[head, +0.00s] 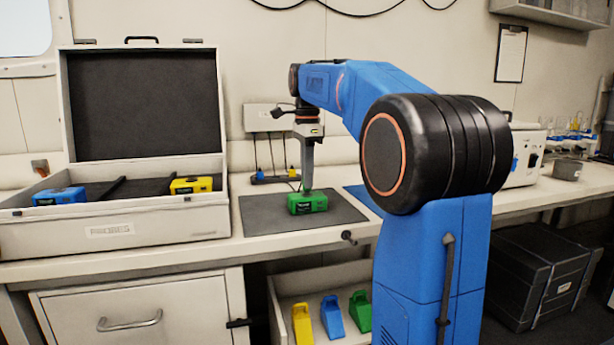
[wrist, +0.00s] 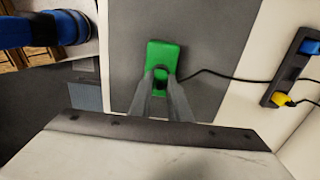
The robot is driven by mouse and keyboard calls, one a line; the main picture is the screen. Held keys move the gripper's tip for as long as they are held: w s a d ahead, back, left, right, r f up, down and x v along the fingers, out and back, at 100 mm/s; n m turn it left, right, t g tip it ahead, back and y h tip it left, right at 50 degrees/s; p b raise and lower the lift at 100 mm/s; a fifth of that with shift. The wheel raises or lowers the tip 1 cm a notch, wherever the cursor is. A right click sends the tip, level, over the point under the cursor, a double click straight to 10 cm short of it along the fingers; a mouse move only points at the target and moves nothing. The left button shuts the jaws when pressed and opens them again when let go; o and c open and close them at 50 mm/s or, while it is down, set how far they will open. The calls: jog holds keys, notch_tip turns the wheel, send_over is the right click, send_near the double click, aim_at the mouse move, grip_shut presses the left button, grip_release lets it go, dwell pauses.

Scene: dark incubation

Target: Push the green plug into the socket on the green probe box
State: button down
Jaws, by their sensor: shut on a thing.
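The green probe box (head: 308,205) lies on the dark grey mat (head: 262,212). It also shows in the wrist view (wrist: 161,54). My gripper (head: 306,190) points down at the box's top. In the wrist view my gripper's fingertips (wrist: 161,76) are close together over the box's near end. A black cable (wrist: 222,77) runs from the fingertips to the right, so they appear shut on the green plug. The fingers hide the plug and the socket. I cannot tell whether the plug sits in the socket.
A black strip with a blue plug (wrist: 309,47) and a yellow plug (wrist: 283,99) stands behind the mat. An open probe case (head: 110,232) at left holds a blue box (head: 59,197) and a yellow box (head: 194,185). An open drawer below holds several coloured pieces. Bare mat surrounds the green box.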

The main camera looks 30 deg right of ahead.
jog(key=shift+f, duration=0.55)
jog(key=c, duration=1.6)
grip_release()
jog(key=shift+r, duration=0.1)
